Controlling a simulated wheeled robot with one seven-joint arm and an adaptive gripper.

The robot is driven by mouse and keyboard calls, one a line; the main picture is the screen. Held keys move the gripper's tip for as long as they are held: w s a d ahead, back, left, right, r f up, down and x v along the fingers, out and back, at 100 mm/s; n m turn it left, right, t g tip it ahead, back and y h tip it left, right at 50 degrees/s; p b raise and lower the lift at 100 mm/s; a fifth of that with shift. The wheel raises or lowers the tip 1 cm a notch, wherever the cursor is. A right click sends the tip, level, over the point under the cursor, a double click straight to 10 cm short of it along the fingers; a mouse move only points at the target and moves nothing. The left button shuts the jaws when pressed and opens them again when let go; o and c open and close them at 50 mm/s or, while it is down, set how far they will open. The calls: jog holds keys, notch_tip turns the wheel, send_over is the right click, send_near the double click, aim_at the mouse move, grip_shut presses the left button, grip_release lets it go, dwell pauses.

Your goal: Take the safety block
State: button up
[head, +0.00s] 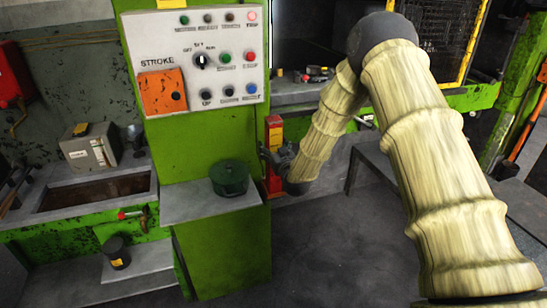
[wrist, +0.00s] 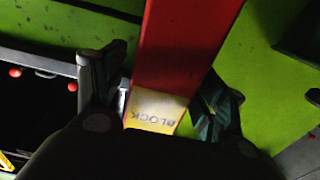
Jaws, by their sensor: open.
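The safety block (head: 274,150) is a tall red post beside the green press column in the head view, with a yellow patch near its top. In the wrist view the red block (wrist: 185,45) runs up the picture, and its yellow label (wrist: 157,111) reads "BLOCK". My gripper (wrist: 165,85) is open, with one finger on each side of the block. In the head view my gripper (head: 270,157) is at the block's front and hides part of it. Whether the fingers touch the block I cannot tell.
The green column carries a STROKE control panel (head: 195,60) and a grey shelf (head: 212,202) with a dark green lidded pot (head: 229,177), left of my gripper. A grey table (head: 365,160) stands to the right. Floor in front is clear.

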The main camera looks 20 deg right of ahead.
grip_shut()
jog(key=shift+r, duration=0.1)
dwell(0.3)
jog(key=shift+w, duration=0.1)
